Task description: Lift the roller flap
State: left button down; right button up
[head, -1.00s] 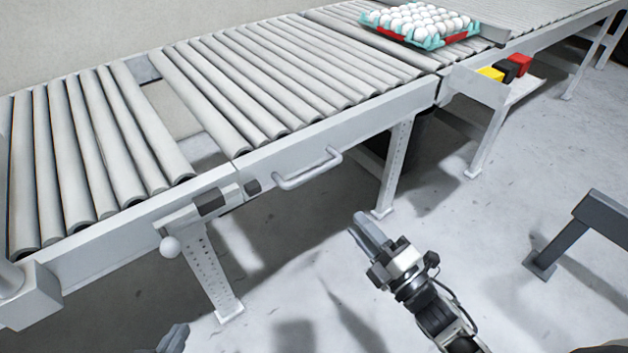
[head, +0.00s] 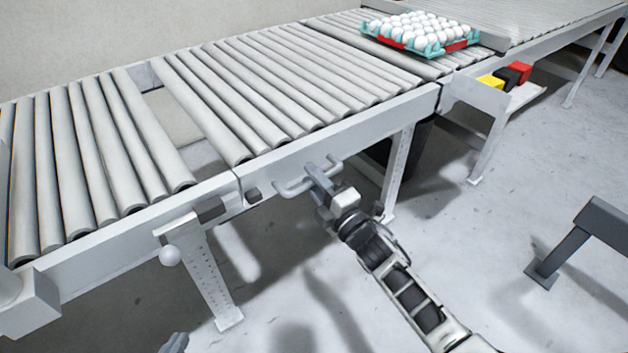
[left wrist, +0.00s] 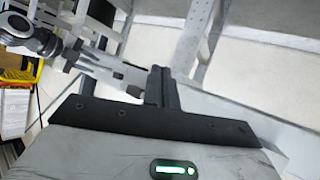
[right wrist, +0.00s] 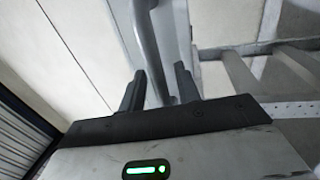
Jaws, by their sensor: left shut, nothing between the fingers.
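The roller flap (head: 250,95) is a section of grey rollers lying level in the conveyor line. Its grey U-shaped handle (head: 287,189) is on the front side rail. My right gripper (head: 318,178) is at the handle, its fingers reaching over the bar. In the right wrist view the handle bar (right wrist: 148,40) runs between the two parted fingers (right wrist: 160,85). I cannot see whether they touch it. My left gripper (head: 177,344) is low at the bottom edge of the head view, away from the flap. In the left wrist view its fingers (left wrist: 161,86) are together and empty.
A tray of white eggs (head: 424,49) sits on the rollers at the back right. Yellow, black and red boxes (head: 513,76) stand on a side shelf. A support leg (head: 207,275) with a white knob (head: 170,256) is left of the handle. A dark grey frame (head: 585,235) stands at right.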

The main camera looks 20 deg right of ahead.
grip_shut()
